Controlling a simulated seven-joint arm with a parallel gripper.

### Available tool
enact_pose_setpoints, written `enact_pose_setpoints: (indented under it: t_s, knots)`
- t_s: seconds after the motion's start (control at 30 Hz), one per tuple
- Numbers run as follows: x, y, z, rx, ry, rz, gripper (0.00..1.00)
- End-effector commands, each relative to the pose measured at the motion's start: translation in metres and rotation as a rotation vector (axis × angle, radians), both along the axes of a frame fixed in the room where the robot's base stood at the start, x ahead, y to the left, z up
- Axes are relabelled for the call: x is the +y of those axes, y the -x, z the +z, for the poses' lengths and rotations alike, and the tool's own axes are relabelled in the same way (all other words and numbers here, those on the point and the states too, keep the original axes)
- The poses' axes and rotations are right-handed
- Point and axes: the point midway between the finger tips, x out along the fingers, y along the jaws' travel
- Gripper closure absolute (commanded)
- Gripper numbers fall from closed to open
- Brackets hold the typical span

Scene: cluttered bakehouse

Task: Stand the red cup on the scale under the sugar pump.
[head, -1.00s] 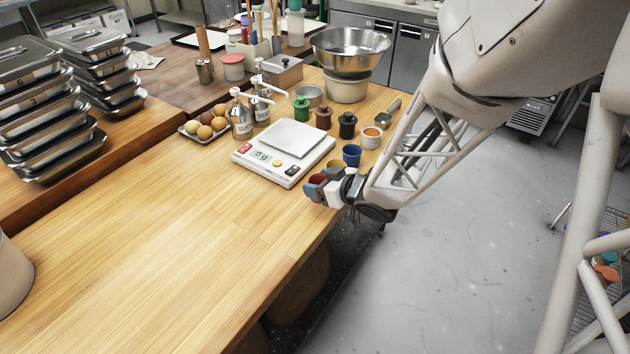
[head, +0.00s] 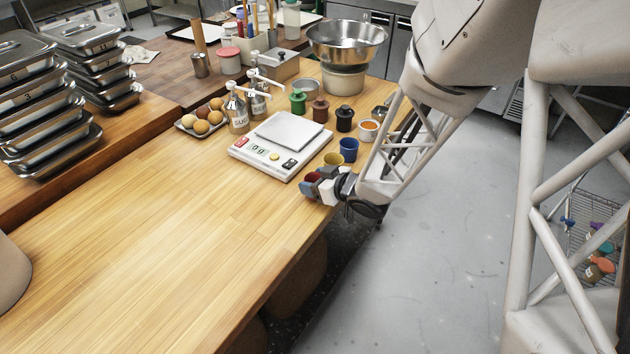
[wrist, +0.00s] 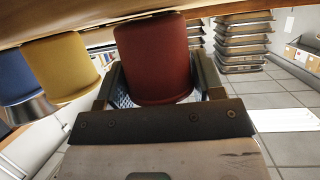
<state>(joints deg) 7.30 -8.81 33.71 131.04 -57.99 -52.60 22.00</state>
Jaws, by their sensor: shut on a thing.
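The red cup (wrist: 155,62) is between the two fingers of my gripper (wrist: 160,88) in the wrist view, and the fingers are shut on it. In the head view my gripper (head: 318,187) is low at the table's right edge, in front of the scale's near right corner; only a little of the red cup (head: 311,177) shows. I cannot tell whether the cup touches the table. The white scale (head: 262,157) has an empty plate. The sugar pump bottle (head: 238,115) stands behind the scale's left side, with a second pump bottle (head: 259,103) beside it.
A yellow cup (head: 333,158) and a blue cup (head: 348,149) stand just beyond my gripper. Behind the scale are green (head: 298,103), brown (head: 320,111) and black (head: 344,121) pots. An egg tray (head: 187,127) lies left of the bottles. The table's front left is clear.

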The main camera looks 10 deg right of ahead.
Motion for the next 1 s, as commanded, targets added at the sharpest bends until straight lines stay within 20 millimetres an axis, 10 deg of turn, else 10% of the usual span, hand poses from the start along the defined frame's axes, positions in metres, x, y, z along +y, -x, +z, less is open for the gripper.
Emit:
enact_pose_setpoints:
  t_s: [0.23, 0.27, 0.43, 1.0]
  knots:
    - [0.0000, 0.0000, -0.0041, 0.000, 0.000, 0.000, 0.61]
    - [0.0000, 0.0000, -0.0043, -0.001, 0.001, 0.000, 0.37]
    - [0.0000, 0.0000, -0.0040, -0.001, 0.001, 0.000, 0.13]
    - [-0.0065, 0.0069, 0.0008, -0.001, 0.000, -0.002, 0.13]
